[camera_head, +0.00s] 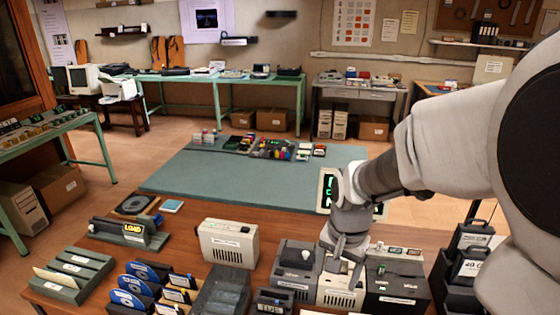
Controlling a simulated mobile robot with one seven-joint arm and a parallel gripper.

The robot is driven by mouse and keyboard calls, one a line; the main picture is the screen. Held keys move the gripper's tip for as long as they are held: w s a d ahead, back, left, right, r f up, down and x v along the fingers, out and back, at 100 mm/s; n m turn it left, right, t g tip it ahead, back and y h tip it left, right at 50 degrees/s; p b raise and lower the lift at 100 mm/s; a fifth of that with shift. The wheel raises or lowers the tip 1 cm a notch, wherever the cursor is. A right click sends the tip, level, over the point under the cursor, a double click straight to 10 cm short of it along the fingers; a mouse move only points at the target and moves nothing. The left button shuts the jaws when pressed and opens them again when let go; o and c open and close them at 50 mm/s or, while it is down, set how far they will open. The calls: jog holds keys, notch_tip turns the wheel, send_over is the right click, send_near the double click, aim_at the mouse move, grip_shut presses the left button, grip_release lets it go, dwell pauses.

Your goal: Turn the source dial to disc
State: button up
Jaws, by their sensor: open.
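A row of small devices stands at the front of the brown table. A dark grey box (285,270) has a pale knob (306,255) on its face; it may be the source dial, but its markings are too small to read. A beige vented box (340,292) stands to its right. My gripper (344,262) points down over the top of the beige box, right of the pale knob. Its fingers are spread, with nothing seen between them. They hide part of the beige box's top, and I cannot tell whether they touch it.
A black box (398,290) stands right of the beige one. A cream unit (232,240) is at the left, beside a dark sloped stand (222,293). The teal mat behind is mostly clear.

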jog(key=f, duration=0.8)
jog(key=w+f+m+g, duration=0.1)
jog(key=f, duration=0.8)
jog(key=w+f+m+b, duration=0.1)
jog(key=f, duration=0.7)
jog(key=shift+w+f, duration=0.15)
jog(key=shift+f, duration=0.1)
grip_shut()
